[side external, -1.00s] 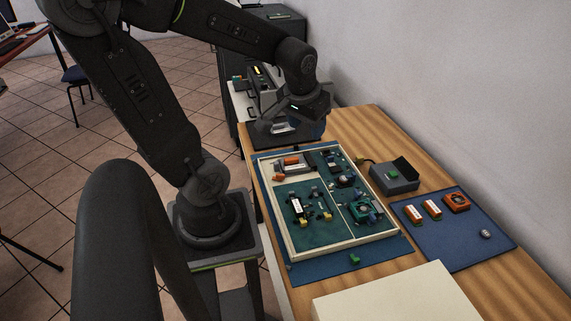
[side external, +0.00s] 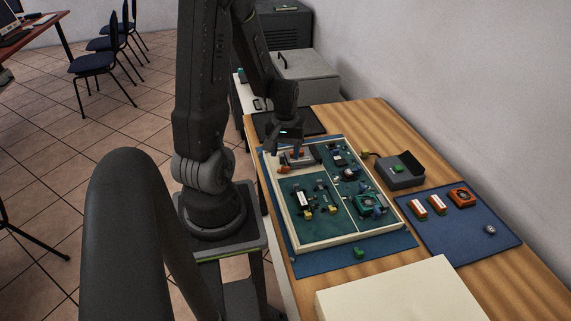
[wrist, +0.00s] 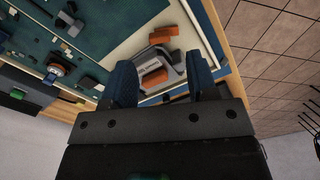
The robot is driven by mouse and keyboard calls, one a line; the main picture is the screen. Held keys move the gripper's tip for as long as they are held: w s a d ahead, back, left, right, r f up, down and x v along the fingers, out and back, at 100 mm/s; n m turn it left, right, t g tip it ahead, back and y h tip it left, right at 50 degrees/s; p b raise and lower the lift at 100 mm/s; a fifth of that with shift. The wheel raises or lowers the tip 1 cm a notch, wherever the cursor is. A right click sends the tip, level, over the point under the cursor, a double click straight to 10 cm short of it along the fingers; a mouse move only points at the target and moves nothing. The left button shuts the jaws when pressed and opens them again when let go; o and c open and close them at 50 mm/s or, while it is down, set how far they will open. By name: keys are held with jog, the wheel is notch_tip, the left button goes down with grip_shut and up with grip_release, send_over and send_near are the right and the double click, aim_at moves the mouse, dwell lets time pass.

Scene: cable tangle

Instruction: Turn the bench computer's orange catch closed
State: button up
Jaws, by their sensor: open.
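The bench computer is an open, cream-framed case (side external: 297,245) with green boards, lying on a blue mat. In its upper left compartment is a grey bracket-like part with orange pieces; I take the orange catch (wrist: 154,77) to be one of these. In the wrist view it shows between my fingers, with another orange piece (wrist: 160,36) beyond it. My gripper (wrist: 162,82) is open and empty, a finger to either side of the catch in the picture. I cannot tell whether they touch it. In the side view my gripper (side external: 284,149) is low over that compartment and partly hides it.
A grey box with a green button (side external: 401,170) stands right of the case. A second blue mat (side external: 462,237) holds two orange-and-white modules, an orange fan and a small round part. A small green piece (side external: 359,252) lies before the case. A cream block (side external: 400,294) is nearest.

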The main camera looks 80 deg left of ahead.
aim_at(285, 167)
jog(key=shift+f, duration=2.55)
jog(key=c, duration=0.9)
jog(key=shift+m, duration=1.5)
jog(key=o, duration=0.9)
notch_tip(285, 167, up, 14)
